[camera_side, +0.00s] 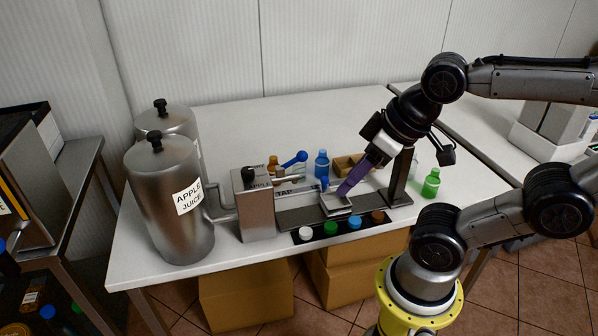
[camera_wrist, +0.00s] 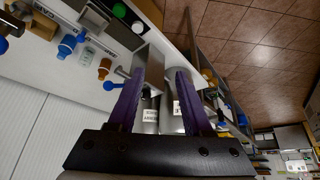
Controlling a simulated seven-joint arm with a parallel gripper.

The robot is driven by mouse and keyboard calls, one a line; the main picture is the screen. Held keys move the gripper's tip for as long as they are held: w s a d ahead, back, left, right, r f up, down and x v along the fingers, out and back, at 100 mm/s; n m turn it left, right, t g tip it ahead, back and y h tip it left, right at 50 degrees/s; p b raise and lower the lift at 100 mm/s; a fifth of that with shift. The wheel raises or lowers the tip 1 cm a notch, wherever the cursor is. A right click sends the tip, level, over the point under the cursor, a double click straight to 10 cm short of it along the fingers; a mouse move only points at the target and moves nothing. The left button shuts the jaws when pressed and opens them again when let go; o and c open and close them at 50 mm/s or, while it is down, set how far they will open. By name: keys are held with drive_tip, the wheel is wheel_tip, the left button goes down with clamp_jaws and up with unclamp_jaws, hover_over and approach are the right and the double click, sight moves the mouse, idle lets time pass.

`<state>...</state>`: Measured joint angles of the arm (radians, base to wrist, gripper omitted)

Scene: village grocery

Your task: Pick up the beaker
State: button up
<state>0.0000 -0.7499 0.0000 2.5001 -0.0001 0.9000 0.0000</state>
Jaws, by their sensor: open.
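A small clear vessel with pale markings, which looks like the beaker (camera_wrist: 88,54), stands on the white table in the wrist view. It is between a blue bottle (camera_wrist: 67,46) and an amber bottle (camera_wrist: 104,68). I cannot make it out clearly in the side view. My gripper (camera_side: 343,190) has purple fingers and points down and left above a small pale platform (camera_side: 336,208). In the wrist view my gripper (camera_wrist: 160,75) is open, with nothing between its fingers. The vessel lies left of the fingers there, apart from them.
Several coloured caps line the front edge. The table's back is clear.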

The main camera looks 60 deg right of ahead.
idle(0.4)
drive_tip(key=o, duration=0.6)
